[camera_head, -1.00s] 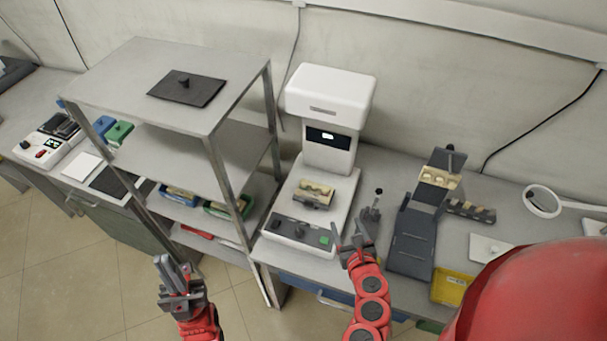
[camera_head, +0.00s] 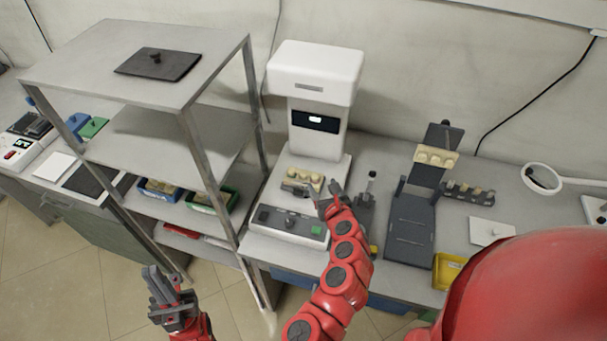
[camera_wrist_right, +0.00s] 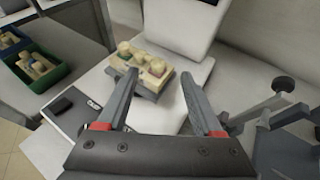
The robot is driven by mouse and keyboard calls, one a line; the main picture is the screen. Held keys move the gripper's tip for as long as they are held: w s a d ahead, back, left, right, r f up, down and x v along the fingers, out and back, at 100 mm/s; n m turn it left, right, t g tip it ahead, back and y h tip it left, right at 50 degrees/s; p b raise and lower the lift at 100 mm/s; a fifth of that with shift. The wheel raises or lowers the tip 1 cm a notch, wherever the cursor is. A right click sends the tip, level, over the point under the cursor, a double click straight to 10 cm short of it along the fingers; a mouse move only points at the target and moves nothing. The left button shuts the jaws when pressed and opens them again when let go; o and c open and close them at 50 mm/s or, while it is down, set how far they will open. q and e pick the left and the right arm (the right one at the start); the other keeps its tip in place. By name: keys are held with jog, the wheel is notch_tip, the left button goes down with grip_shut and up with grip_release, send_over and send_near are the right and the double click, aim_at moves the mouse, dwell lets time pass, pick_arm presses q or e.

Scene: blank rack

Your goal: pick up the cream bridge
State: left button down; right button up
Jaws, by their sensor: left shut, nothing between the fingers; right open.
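A cream bridge with several rounded bumps (camera_head: 305,176) sits on a grey holder on the plate of the white machine (camera_head: 318,100). It also shows in the right wrist view (camera_wrist_right: 148,60), just beyond my fingertips. My right gripper (camera_head: 326,192) is open and empty, close to the bridge on its near right side; its fingers (camera_wrist_right: 160,76) point at it. A similar cream piece with bumps (camera_head: 436,157) sits on the dark upright stand at the right. My left gripper (camera_head: 158,278) is shut and empty, low at the left, in front of the shelf.
A metal shelf (camera_head: 205,90) stands left of the machine, with blue (camera_head: 160,190) and green (camera_head: 213,203) bins of cream pieces. A small dark post stand (camera_head: 368,195) is right of the machine. A yellow tray (camera_head: 447,272) and a magnifier (camera_head: 541,178) lie further right.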

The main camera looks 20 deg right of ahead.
aim_at(316, 178)
jog(key=p+x, duration=0.1)
jog(key=x, duration=0.3)
jog(key=shift+w+a+f, duration=0.1)
jog(key=shift+a+f, duration=0.05)
jog(key=shift+f, duration=0.1)
jog(key=shift+w+f, duration=0.2)
jog(key=shift+f, duration=0.05)
grip_shut()
